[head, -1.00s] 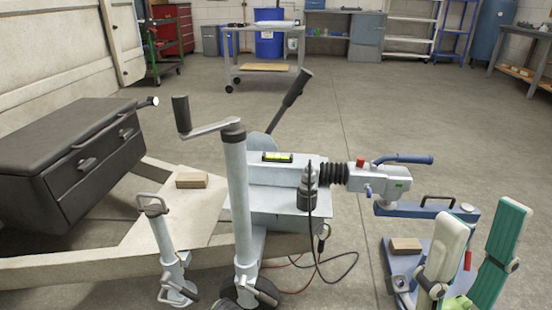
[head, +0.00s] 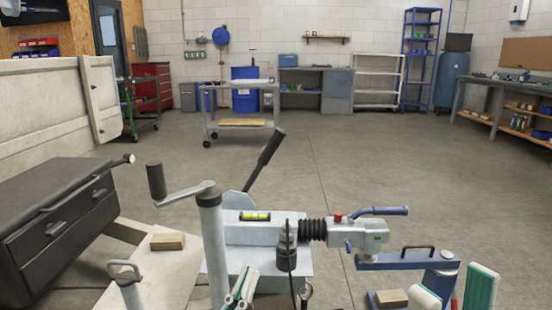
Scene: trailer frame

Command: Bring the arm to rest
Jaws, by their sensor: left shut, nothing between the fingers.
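My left gripper (head: 246,272) shows at the bottom centre of the head view, in white and green. Its fingers are together with nothing between them, pointing up. It appears in front of the pale trailer nose, just right of the jack post (head: 211,245). My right gripper (head: 455,283) is at the lower right. Its white finger and green-padded finger stand wide apart, with nothing seen between them. It appears in front of the blue stand (head: 405,262). Both arms are cut off by the lower picture edge, so their links are hidden.
The coupling head (head: 358,235) with a blue handle lies right of the trailer nose. A dark cylindrical tool (head: 288,250) stands near my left gripper. A black drawer box (head: 60,225) is left, with a wood block (head: 168,242) nearby. The floor beyond is clear up to a cart (head: 240,110).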

